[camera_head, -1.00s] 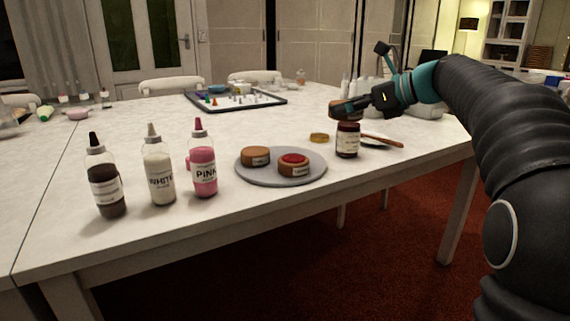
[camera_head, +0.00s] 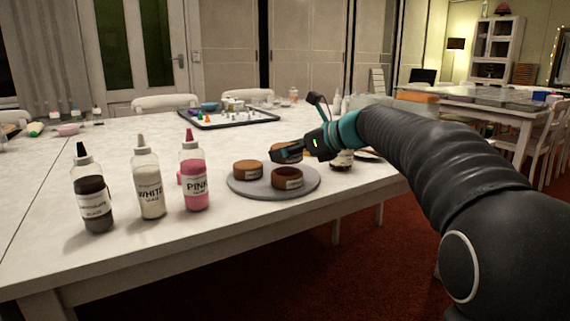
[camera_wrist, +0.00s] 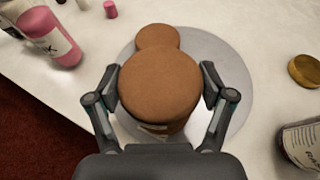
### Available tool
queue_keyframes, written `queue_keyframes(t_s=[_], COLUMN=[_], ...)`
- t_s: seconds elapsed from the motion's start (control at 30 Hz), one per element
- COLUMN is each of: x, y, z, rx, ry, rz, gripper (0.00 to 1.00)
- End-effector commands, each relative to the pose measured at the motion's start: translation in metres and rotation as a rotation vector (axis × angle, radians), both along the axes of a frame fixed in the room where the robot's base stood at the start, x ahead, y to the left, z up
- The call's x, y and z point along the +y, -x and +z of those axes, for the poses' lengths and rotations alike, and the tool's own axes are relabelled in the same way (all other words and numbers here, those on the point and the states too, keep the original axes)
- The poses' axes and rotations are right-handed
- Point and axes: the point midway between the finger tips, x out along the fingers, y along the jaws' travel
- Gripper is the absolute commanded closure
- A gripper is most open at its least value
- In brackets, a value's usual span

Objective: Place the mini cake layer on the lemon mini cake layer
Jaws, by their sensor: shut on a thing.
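My gripper (camera_wrist: 160,78) is shut on a round brown mini cake layer (camera_wrist: 162,88), with one finger on each side. In the head view the held layer (camera_head: 287,153) hangs above the grey round plate (camera_head: 240,187). Below it on the plate sits a labelled layer (camera_head: 287,179), whose top looks dark and shaded. A second layer (camera_head: 248,169) sits on the plate to its left and shows in the wrist view (camera_wrist: 157,37). The labels are too small to read, so I cannot tell which is lemon. The held layer hides most of the layer under it in the wrist view.
Chocolate (camera_head: 95,195), white (camera_head: 150,187) and pink (camera_head: 194,175) squeeze bottles stand left of the plate. A labelled jar (camera_wrist: 302,142) and a gold lid (camera_wrist: 305,71) lie to the right. A tray with small items (camera_head: 228,118) is at the back.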

Motion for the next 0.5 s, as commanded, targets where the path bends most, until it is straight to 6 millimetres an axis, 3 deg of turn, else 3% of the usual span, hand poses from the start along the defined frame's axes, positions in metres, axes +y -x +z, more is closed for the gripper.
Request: queue_keyframes(t_s=[0.1,0.2,0.5], x=[0.000,0.000,-0.001], y=[0.000,0.000,0.000], z=[-0.021,-0.029,-0.030], rx=[0.003,0.003,0.001], ry=[-0.001,-0.002,0.000], rz=[0.000,0.000,0.000], gripper=[0.53,0.53,0.53])
